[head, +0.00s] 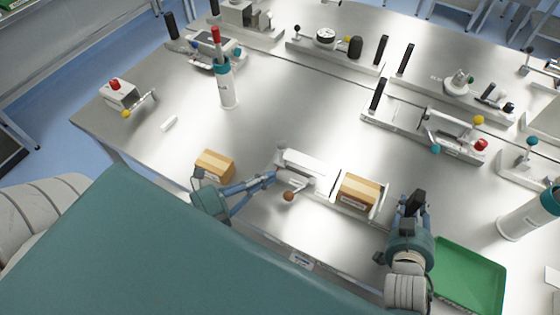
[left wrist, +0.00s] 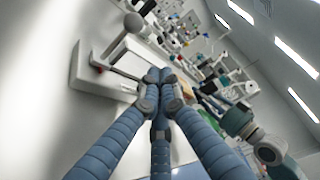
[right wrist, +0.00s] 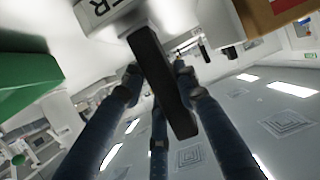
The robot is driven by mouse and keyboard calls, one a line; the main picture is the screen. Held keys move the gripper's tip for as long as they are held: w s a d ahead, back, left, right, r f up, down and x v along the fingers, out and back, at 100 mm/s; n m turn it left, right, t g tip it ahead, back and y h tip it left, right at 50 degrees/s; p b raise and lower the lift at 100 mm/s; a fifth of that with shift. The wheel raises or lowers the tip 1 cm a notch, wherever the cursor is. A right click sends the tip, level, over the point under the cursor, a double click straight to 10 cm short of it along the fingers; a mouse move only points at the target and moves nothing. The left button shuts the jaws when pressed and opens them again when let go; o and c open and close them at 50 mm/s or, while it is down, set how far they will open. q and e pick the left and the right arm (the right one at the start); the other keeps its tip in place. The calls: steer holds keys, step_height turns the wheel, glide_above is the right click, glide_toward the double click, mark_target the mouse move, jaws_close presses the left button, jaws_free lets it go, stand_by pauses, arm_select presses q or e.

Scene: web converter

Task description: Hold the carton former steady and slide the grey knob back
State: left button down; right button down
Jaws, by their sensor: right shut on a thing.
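The carton former (head: 310,165) is a pale metal unit on a long base near the table's front edge, with a tan carton (head: 360,192) at its right part. My right gripper (head: 415,208) is at the base's right end, shut on a black upright handle, which also shows between the fingers in the right wrist view (right wrist: 160,80). My left gripper (head: 277,178) is at the former's left end. Its fingertips look brought together in the left wrist view (left wrist: 158,76). They are close to a small grey knob (head: 283,174); I cannot tell whether they touch it. A brown ball (head: 288,196) is just below.
A second tan carton (head: 214,166) lies left of the former, close to my left arm. A green tray (head: 470,275) lies at the right front. A white bottle (head: 227,90) and other fixtures stand farther back. The table between is mostly clear.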

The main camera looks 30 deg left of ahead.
steer(key=shift+s+d+f, duration=0.1)
steer(key=shift+s+f, duration=0.1)
steer(key=shift+f, duration=0.4)
arm_select(q)
steer(key=shift+v, duration=1)
steer(key=shift+w+r+p, duration=0.15)
steer(key=shift+r+p, duration=0.2)
steer(key=shift+p, duration=0.05)
arm_select(e)
steer(key=shift+w+r, duration=0.15)
steer(key=shift+r, duration=0.2)
steer(key=c, duration=1.4)
jaws_free()
steer(key=shift+c, duration=0.2)
steer(key=shift+o, duration=1.1)
steer(key=shift+w+r, duration=0.1)
steer(key=shift+r, duration=0.05)
steer(key=v, duration=1.2)
